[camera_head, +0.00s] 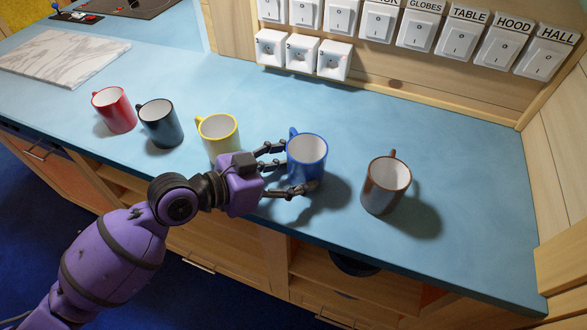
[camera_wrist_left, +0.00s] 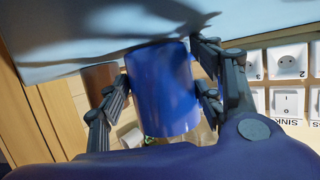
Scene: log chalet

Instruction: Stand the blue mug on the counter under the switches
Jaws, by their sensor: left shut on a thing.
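The blue mug (camera_head: 308,156) is upright over the blue counter (camera_head: 255,105), in front of the wall switches (camera_head: 420,32). My left gripper (camera_head: 285,170) is shut on the blue mug, with its fingers around the mug's body. In the left wrist view the blue mug (camera_wrist_left: 162,88) fills the space between the two fingers of my left gripper (camera_wrist_left: 165,95). I cannot tell whether the mug's base touches the counter. My right gripper is not in view.
A brown mug (camera_head: 385,187) stands to the right, near the front edge. Yellow (camera_head: 218,136), dark (camera_head: 160,126) and red (camera_head: 115,110) mugs stand to the left. A marble board (camera_head: 65,57) lies at the far left. The counter below the switches is clear.

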